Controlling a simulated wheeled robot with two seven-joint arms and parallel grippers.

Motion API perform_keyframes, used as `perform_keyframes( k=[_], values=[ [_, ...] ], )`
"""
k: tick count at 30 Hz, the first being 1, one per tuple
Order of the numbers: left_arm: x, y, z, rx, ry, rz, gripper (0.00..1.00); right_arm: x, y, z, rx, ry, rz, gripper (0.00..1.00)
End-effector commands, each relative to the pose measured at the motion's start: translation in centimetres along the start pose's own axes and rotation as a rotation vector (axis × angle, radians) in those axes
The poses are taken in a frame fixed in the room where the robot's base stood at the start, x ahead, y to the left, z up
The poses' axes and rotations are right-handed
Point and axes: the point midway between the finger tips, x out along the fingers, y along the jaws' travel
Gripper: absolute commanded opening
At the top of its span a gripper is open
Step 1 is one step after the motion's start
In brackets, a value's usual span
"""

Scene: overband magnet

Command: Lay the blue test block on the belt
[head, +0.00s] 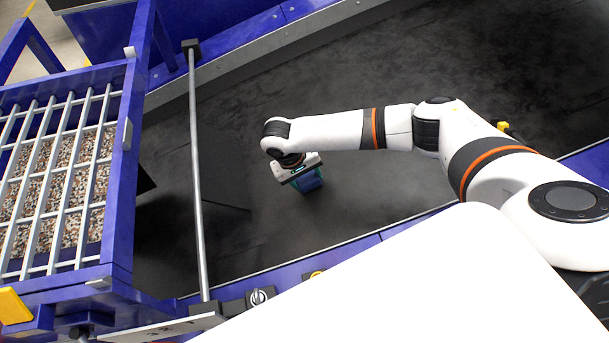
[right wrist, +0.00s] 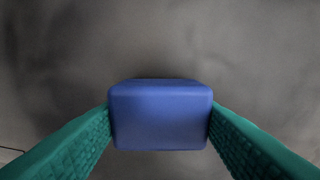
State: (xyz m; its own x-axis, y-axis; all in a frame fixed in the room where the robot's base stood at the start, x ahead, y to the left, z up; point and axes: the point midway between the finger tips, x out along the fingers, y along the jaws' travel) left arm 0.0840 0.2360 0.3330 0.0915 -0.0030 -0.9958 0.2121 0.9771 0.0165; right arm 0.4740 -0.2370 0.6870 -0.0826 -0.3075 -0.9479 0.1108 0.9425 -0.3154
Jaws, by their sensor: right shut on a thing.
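The blue test block (right wrist: 160,115) sits between the two green fingers of my right gripper (right wrist: 160,125) in the right wrist view. Both fingers touch its sides, so the gripper is shut on it. In the head view the block (head: 308,181) shows below my right gripper (head: 306,180), over the dark belt (head: 350,195). I cannot tell whether the block touches the belt or hangs just above it. My left gripper is not in view.
A grey bar (head: 196,180) crosses the belt left of my right gripper. A blue hopper with a grey grate (head: 60,175) over gravel stands at the left. Blue side frames (head: 290,15) edge the belt. Belt around the block is clear.

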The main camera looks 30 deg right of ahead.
Motion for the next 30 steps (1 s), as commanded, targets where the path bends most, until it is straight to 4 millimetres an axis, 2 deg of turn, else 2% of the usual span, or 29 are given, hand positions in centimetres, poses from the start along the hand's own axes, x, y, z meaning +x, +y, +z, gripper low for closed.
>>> perform_keyframes(
  k=[11,12,15,16,25,30],
  values=[
    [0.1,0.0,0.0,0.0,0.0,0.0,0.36,0.2,0.0,0.0,-0.001,0.0,0.0,0.32],
    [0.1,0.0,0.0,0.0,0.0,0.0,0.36,0.2,0.0,0.0,-0.001,0.0,0.0,0.6],
    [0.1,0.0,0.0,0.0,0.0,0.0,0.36,0.2,0.0,0.0,-0.001,0.0,0.0,0.77],
    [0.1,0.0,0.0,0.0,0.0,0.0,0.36,0.2,0.0,0.0,-0.001,0.0,0.0,0.79],
    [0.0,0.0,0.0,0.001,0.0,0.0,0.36,0.0,0.0,0.0,-0.001,-0.001,0.001,0.79],
    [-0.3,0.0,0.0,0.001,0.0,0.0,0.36,-2.0,0.1,0.1,-0.002,-0.002,0.003,0.79]
  ],
)
